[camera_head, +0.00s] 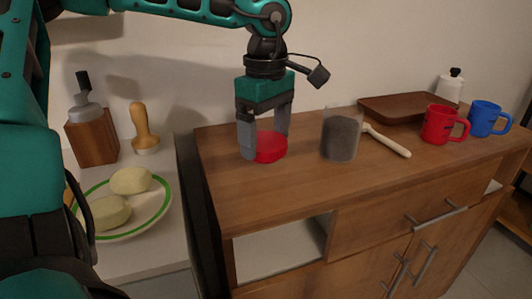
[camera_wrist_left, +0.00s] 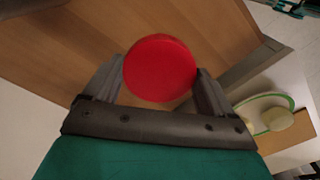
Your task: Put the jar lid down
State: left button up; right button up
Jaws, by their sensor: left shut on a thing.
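The red jar lid (camera_head: 270,148) is between the fingers of my left gripper (camera_head: 264,150), at or just above the left part of the wooden cabinet top. I cannot tell whether the lid touches the wood. In the left wrist view the round red lid (camera_wrist_left: 160,68) sits between both fingertips of the left gripper (camera_wrist_left: 158,82), which is shut on it. The glass jar (camera_head: 341,135) with dark contents stands upright and open to the right of the lid, apart from it. My right gripper is not in view.
A pale-handled utensil (camera_head: 388,141) lies beside the jar, with a wooden tray (camera_head: 400,107) behind. Red (camera_head: 438,124) and blue (camera_head: 487,119) mugs stand at the right. The cabinet top (camera_head: 290,190) is clear in front. A plate (camera_head: 160,205) with two pale items is at left.

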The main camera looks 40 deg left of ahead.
aim_at(266, 141)
pick_arm(q)
notch_tip(266, 141, down, 3)
jog(key=shift+f+b, duration=0.1)
jog(key=shift+b, duration=0.25)
jog(key=shift+f, duration=0.35)
jog(key=o, duration=0.8)
